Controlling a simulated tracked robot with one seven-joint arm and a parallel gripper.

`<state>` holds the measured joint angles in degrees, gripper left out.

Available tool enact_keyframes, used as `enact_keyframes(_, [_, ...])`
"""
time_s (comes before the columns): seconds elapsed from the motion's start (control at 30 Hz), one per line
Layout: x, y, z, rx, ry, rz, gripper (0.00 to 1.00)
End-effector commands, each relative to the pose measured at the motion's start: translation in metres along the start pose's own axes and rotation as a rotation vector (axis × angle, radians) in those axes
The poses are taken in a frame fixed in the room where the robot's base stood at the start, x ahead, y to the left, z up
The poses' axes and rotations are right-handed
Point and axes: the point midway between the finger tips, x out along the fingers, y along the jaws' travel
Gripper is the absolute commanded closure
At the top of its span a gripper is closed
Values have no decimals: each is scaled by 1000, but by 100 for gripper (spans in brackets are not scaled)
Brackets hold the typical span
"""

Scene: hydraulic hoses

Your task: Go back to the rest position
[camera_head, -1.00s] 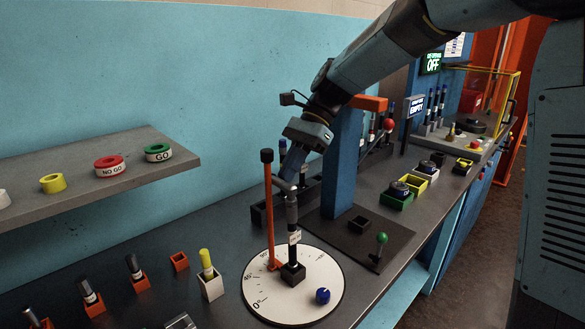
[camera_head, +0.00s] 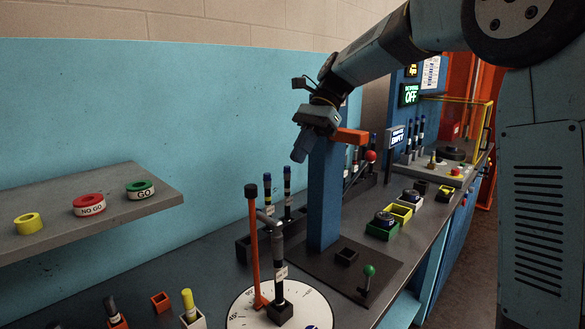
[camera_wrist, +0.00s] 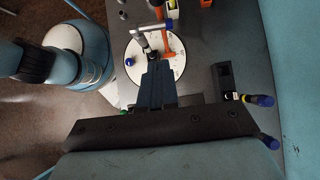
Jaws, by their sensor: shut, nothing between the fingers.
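My gripper (camera_head: 300,150) is raised above the bench in the head view, beside the top of the blue column (camera_head: 324,195). Its fingers point down and look closed, with nothing held. Below it, the black hose piece with a white label (camera_head: 280,270) stands upright in a dark square holder on the white dial plate (camera_head: 245,312). An orange post (camera_head: 253,250) with a black top stands beside it. In the wrist view, my closed fingers (camera_wrist: 157,75) point towards the white dial (camera_wrist: 133,55), apart from it.
A grey shelf (camera_head: 130,205) at left carries a yellow ring, a red NO GO ring (camera_head: 89,205) and a green GO ring (camera_head: 140,189). A green-knobbed lever (camera_head: 368,272) stands right of the column. Dark hoses stand in a rack (camera_head: 245,248) behind the dial. Air around my gripper's left is free.

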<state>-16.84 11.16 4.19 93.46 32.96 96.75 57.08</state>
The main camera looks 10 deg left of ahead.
Motion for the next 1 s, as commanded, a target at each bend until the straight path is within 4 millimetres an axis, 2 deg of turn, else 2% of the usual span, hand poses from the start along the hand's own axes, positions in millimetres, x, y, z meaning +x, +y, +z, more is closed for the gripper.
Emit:
enact_keyframes(0.17, [-9,3,0,-3,7,-4,100])
enact_keyframes(0.27, [-12,13,-1,-19,34,-21,100])
enact_keyframes(0.67, [-18,96,-11,-172,278,-114,100])
enact_keyframes(1.0, [-13,171,-22,-315,511,-140,100])
